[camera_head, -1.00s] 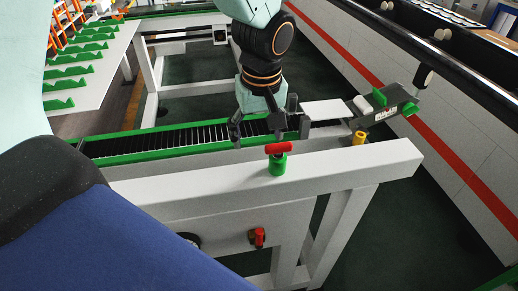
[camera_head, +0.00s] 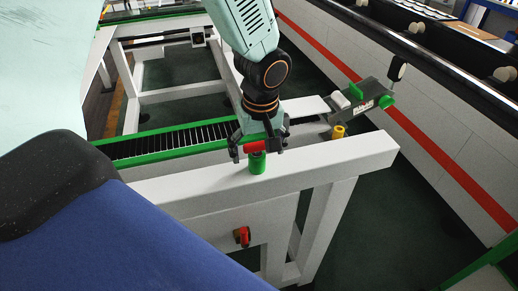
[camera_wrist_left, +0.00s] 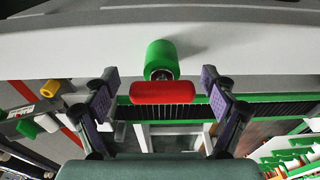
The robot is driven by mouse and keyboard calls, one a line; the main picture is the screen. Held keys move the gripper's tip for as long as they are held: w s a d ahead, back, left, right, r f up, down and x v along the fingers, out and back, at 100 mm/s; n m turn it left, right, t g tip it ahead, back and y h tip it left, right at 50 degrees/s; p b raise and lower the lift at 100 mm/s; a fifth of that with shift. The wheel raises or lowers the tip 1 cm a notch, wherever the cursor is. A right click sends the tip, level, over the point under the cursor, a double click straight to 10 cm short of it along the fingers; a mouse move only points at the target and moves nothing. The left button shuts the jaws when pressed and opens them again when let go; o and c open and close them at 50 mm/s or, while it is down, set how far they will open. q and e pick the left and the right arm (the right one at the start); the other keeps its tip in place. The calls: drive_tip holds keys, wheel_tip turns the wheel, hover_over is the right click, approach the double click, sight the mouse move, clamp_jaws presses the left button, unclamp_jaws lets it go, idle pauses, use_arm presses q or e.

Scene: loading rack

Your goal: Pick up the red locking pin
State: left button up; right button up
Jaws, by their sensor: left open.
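The red locking pin (camera_head: 254,147) has a red crossbar handle and sits on top of a green cylindrical holder (camera_head: 257,164) on the white beam. In the left wrist view the red handle (camera_wrist_left: 162,92) lies crosswise between the fingers, with the green holder (camera_wrist_left: 160,58) behind it. My left gripper (camera_head: 258,149) is open, with one finger on each side of the handle. In the wrist view a gap shows between the handle and each finger of the left gripper (camera_wrist_left: 160,90). My right gripper is in neither view.
The white beam (camera_head: 310,168) runs under the holder. A second red-handled piece (camera_head: 242,236) is on the frame's side below. A yellow cylinder (camera_head: 338,131) stands to the right. A green-edged roller conveyor (camera_head: 165,143) lies behind.

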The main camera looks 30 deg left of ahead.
use_arm(q)
drive_tip(key=shift+s+a, duration=0.1)
drive_tip(key=shift+a, duration=0.2)
drive_tip(key=c, duration=0.6)
drive_tip(key=shift+d, duration=0.25)
drive_tip(key=c, duration=0.4)
drive_tip(key=shift+a, duration=0.15)
drive_tip(key=c, duration=0.3)
wheel_tip(320, 180, up, 10)
drive_tip(key=shift+f, duration=0.2)
drive_tip(key=shift+r, duration=0.25)
drive_tip(key=shift+w+r+p, duration=0.2)
drive_tip(key=shift+r+p, duration=0.25)
wheel_tip(320, 180, up, 6)
drive_tip(key=p, duration=0.2)
drive_tip(key=shift+s+p, duration=0.15)
drive_tip(key=shift+p, duration=0.2)
